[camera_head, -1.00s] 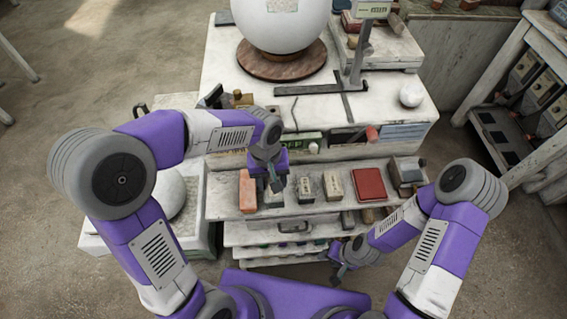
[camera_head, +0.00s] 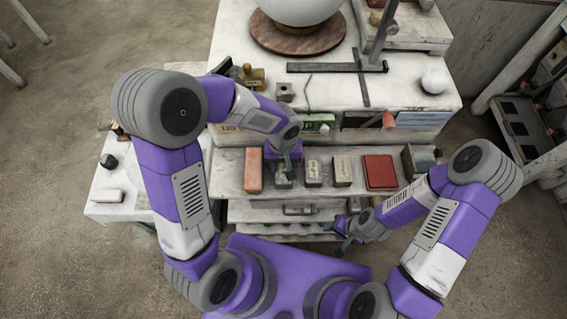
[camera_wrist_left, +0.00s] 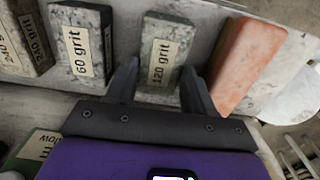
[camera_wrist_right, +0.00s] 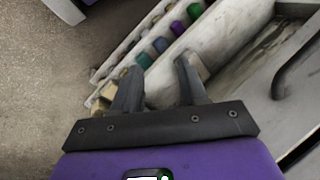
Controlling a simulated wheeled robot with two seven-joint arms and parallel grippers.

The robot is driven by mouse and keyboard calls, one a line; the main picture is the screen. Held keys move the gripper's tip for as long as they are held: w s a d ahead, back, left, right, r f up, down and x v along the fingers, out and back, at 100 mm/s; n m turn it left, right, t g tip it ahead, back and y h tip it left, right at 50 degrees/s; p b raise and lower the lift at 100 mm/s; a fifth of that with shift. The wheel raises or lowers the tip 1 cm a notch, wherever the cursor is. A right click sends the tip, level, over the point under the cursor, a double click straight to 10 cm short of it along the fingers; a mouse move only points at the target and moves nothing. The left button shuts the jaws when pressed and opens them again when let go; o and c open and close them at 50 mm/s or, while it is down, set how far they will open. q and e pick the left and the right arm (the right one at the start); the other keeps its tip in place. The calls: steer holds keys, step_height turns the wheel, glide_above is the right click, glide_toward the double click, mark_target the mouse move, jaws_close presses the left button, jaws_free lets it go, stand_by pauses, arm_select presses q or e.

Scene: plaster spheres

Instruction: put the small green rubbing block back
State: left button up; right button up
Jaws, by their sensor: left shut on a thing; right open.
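A small grey-green speckled block labelled 120 grit (camera_wrist_left: 160,55) is on the white shelf between the salmon block and the 60 grit block. My left gripper (camera_wrist_left: 159,72) has its fingers on either side of it and is shut on it. In the head view the left gripper (camera_head: 286,164) largely covers this block. I cannot tell there whether the block is clear of the shelf. My right gripper (camera_head: 343,236) is open and empty, low in front of the drawers; its fingers show apart in the right wrist view (camera_wrist_right: 158,68).
Below are a drawer handle (camera_head: 298,210) and a tray of coloured pieces (camera_wrist_right: 160,45).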

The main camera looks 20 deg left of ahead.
mark_target(283, 167)
arm_select(q)
steer(key=shift+f, duration=0.15)
steer(key=shift+c, duration=0.5)
steer(key=o, duration=1.3)
step_height(283, 167, up, 12)
steer(key=shift+r+p, duration=0.1)
steer(key=shift+p, duration=0.85)
